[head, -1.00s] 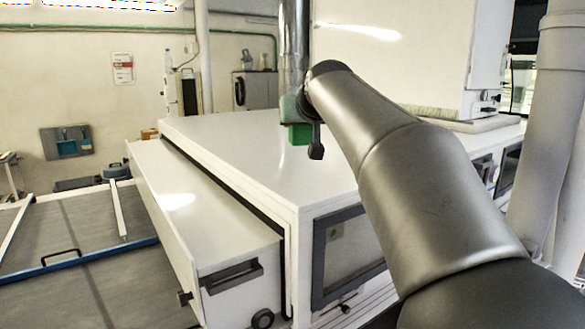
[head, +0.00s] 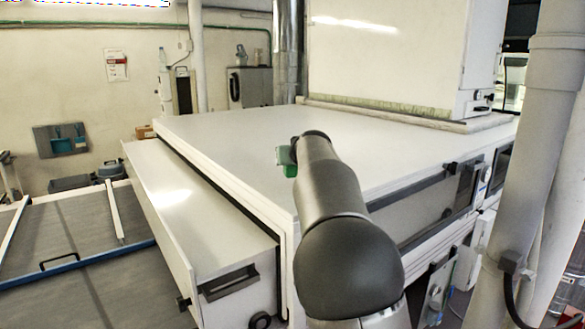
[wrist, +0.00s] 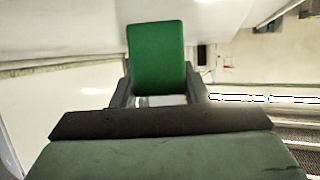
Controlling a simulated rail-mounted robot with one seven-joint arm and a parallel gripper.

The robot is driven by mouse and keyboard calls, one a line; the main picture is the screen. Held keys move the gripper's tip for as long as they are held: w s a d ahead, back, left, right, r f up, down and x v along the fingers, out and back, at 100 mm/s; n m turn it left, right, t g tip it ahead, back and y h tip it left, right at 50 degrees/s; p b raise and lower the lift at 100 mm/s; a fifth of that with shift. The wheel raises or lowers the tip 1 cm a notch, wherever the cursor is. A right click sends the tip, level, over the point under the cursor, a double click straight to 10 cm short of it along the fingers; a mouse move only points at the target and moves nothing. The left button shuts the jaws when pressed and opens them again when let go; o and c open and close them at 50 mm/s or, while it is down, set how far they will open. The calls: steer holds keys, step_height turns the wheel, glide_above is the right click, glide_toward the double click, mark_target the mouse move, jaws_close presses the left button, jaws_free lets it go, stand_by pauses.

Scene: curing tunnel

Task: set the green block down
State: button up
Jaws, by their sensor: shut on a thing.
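The green block (wrist: 157,57) fills the upper middle of the wrist view, between the two fingers of my gripper (wrist: 158,98). My gripper is shut on it. In the head view the green block (head: 290,170) shows only in part, at the far end of my arm, which hides the rest of it. It appears over the left part of the white cabinet top (head: 235,150). I cannot tell from these views whether the block touches that top or hangs above it.
The white top has wide free room around the block. A tall white housing (head: 385,55) stands at its back right. An open white drawer (head: 170,205) sticks out at the left. Grey pipes (head: 550,120) rise at the right.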

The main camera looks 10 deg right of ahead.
mark_target(293, 168)
steer(key=shift+w+f, duration=0.15)
steer(key=shift+f, duration=1.5)
steer(key=shift+b, duration=0.3)
steer(key=shift+f, duration=0.15)
steer(key=o, duration=1)
steer(key=shift+r, duration=0.25)
steer(key=shift+s, duration=0.35)
steer(key=b+v, duration=0.1)
steer(key=v, duration=1)
steer(key=shift+s+r+b, duration=0.1)
steer(key=shift+b, duration=0.2)
